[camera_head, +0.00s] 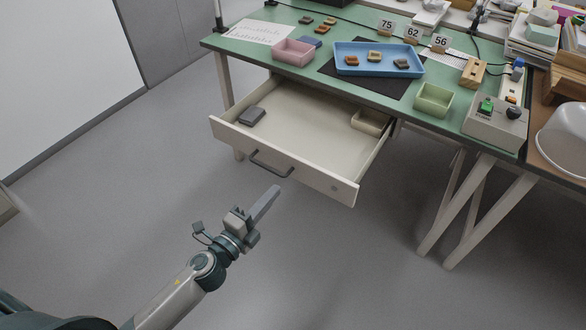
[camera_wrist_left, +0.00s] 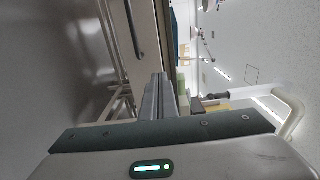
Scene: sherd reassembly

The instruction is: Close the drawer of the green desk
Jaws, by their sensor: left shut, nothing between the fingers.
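The green desk (camera_head: 345,38) stands at the upper right in the head view. Its cream drawer (camera_head: 285,165) is pulled out, with a dark bar handle (camera_head: 271,167) on its front. Inside the drawer lie a dark grey block (camera_head: 252,116) at the left and a beige box (camera_head: 370,122) at the right. My left gripper (camera_head: 266,200) is shut and empty, in front of and below the drawer front, apparently apart from it. In the left wrist view the shut fingers (camera_wrist_left: 159,97) point towards the drawer front (camera_wrist_left: 145,45). My right gripper is not in view.
On the desk are a pink box (camera_head: 293,52), a blue tray (camera_head: 378,58) with sherds, a green box (camera_head: 433,100) and a button box (camera_head: 495,127). A brown table (camera_head: 555,150) adjoins at the right. The grey floor before the drawer is clear.

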